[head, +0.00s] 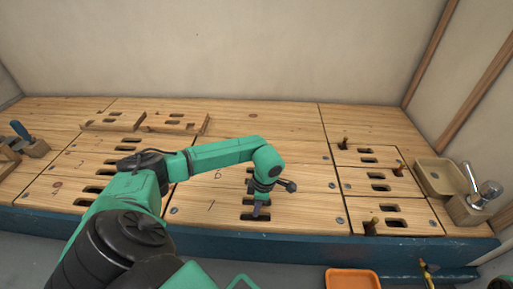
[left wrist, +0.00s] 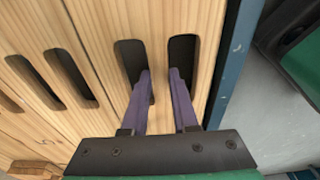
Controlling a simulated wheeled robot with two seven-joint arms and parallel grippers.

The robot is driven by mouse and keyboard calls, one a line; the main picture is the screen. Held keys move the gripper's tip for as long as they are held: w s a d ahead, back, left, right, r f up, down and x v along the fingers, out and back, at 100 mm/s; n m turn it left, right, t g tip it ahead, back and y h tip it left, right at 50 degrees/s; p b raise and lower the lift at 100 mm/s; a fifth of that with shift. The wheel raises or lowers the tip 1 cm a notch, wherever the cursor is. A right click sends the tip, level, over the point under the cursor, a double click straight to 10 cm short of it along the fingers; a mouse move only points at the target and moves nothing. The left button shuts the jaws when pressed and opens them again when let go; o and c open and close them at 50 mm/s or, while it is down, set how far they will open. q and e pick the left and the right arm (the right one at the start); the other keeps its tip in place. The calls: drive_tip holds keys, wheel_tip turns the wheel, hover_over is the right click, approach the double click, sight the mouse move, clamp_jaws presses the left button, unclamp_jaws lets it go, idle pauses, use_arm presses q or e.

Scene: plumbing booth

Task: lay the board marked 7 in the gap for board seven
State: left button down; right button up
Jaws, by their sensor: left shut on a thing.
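The board marked 7 (head: 212,207) is a pale wooden board with two dark slots at the front edge of the deck, just in front of a board that seems marked 6 (head: 217,176). It appears level with the boards around it. My left gripper (head: 262,206) reaches down over its slots. In the left wrist view the two purple fingers (left wrist: 162,82) enter the two slots and are shut on the wood strip between them. The board (left wrist: 158,55) shows between and around the fingers. Any small height difference at its edges cannot be told. My right gripper is out of view.
Slotted boards (head: 368,187) with upright taps or stubs stand at the right, beside a tan tray (head: 437,177) and a chrome-topped fitting (head: 488,192). Two loose boards (head: 175,123) lie at the back. A blue rail (head: 290,241) edges the front; an orange bin (head: 352,282) is below.

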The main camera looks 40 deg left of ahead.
use_arm(q)
drive_tip(key=shift+f, duration=0.1)
drive_tip(key=c, duration=0.6)
unclamp_jaws()
